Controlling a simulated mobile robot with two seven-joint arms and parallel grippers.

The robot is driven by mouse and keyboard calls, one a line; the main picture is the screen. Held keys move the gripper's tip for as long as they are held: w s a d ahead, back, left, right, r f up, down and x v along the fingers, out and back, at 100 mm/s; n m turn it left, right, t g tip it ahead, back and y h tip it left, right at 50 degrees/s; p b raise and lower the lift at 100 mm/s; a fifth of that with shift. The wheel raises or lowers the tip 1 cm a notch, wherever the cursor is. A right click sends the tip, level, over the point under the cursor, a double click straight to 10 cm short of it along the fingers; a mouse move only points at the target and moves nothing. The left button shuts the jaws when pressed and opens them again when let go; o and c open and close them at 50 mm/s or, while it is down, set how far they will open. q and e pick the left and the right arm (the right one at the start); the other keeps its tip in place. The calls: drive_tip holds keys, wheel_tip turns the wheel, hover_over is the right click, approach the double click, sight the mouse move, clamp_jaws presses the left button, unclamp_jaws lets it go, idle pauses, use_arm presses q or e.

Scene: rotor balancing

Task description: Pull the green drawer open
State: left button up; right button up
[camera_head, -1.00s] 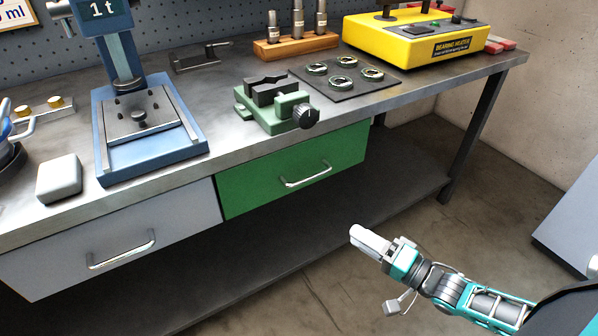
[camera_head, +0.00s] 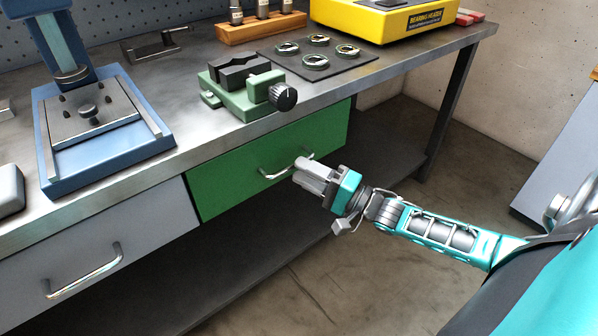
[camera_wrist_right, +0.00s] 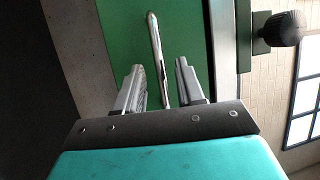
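The green drawer (camera_head: 233,180) is under the workbench top and looks shut, its front level with the grey drawer beside it. Its silver bar handle (camera_head: 279,172) is partly hidden behind my right gripper (camera_head: 303,170) in the head view. In the right wrist view, the handle (camera_wrist_right: 156,50) runs up the green front (camera_wrist_right: 183,30) between the two fingers of my right gripper (camera_wrist_right: 160,80). The fingers are open, with a gap on each side of the handle. My left gripper is not in view.
A grey drawer (camera_head: 90,250) with its own handle is left of the green one. A green vise (camera_head: 245,88) with a black knob sits on the bench above. A lower shelf (camera_head: 270,250) runs below. Open floor (camera_head: 400,290) lies in front.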

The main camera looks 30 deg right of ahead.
drive_tip(key=shift+x, duration=1)
clamp_jaws()
